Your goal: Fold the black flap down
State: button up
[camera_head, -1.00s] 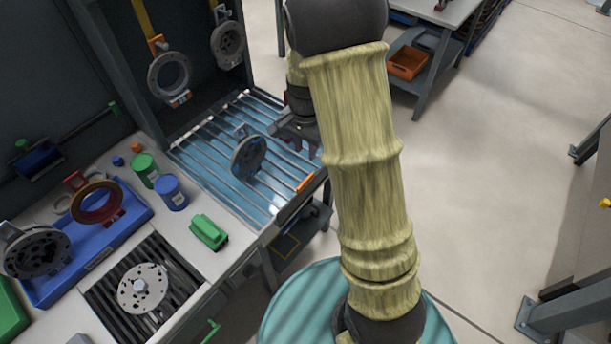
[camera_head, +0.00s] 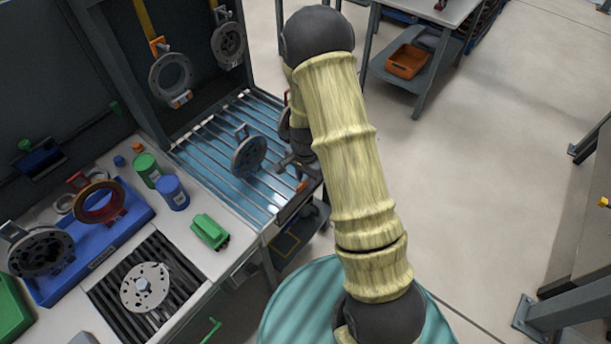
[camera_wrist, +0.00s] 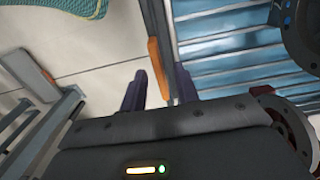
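A dark narrow piece with an orange strip, which looks like the black flap (camera_head: 291,208), is at the front right edge of the slatted blue conveyor (camera_head: 222,195). In the wrist view the orange strip (camera_wrist: 158,66) shows along the conveyor's edge beside a dark bar. My gripper (camera_head: 299,176) is at this edge, partly hidden by my arm. In the wrist view my gripper (camera_wrist: 160,88) has its two dark fingers apart, with the orange strip between them in the picture. I cannot tell whether either finger touches it.
A grey disc with a handle (camera_head: 249,156) stands on the conveyor near my gripper. Another disc with red parts (camera_wrist: 290,128) is close to the gripper's right side. Rings hang on hooks (camera_head: 170,76) behind. The worktop holds a green block (camera_head: 209,231) and blue tray (camera_head: 128,222).

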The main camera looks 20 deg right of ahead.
jog(key=shift+c, duration=0.4)
grip_shut()
jog(key=shift+w+a, duration=0.1)
jog(key=shift+w, duration=0.05)
